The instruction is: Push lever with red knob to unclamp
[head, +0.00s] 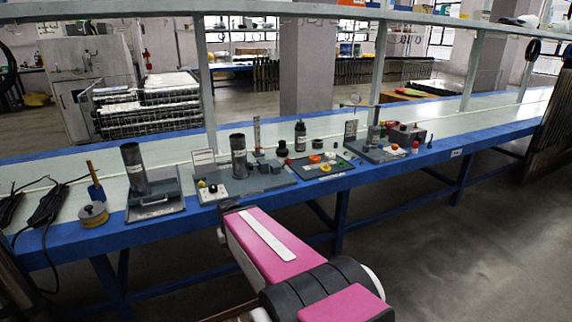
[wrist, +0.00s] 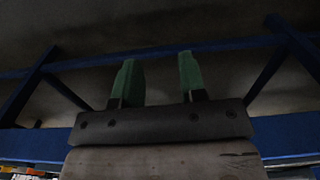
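Small red parts show at the right-hand grey fixture (head: 375,153) on the bench in the head view. One red knob (head: 415,144) stands at its right side, but its lever is too small to make out. A red-orange round part (head: 315,158) sits on the small grey board left of that fixture. My gripper (wrist: 159,70) has two green fingers spread apart with nothing between them in the wrist view. It points below the blue bench edge towards the dark floor and bench legs. In the head view my arm reaches to the bench's front edge and the fingers are hidden.
The long bench has a blue front edge (head: 385,164). Two dark upright cylinders (head: 134,168) (head: 239,155) stand on grey fixtures at left and centre. The bench's far right is clear.

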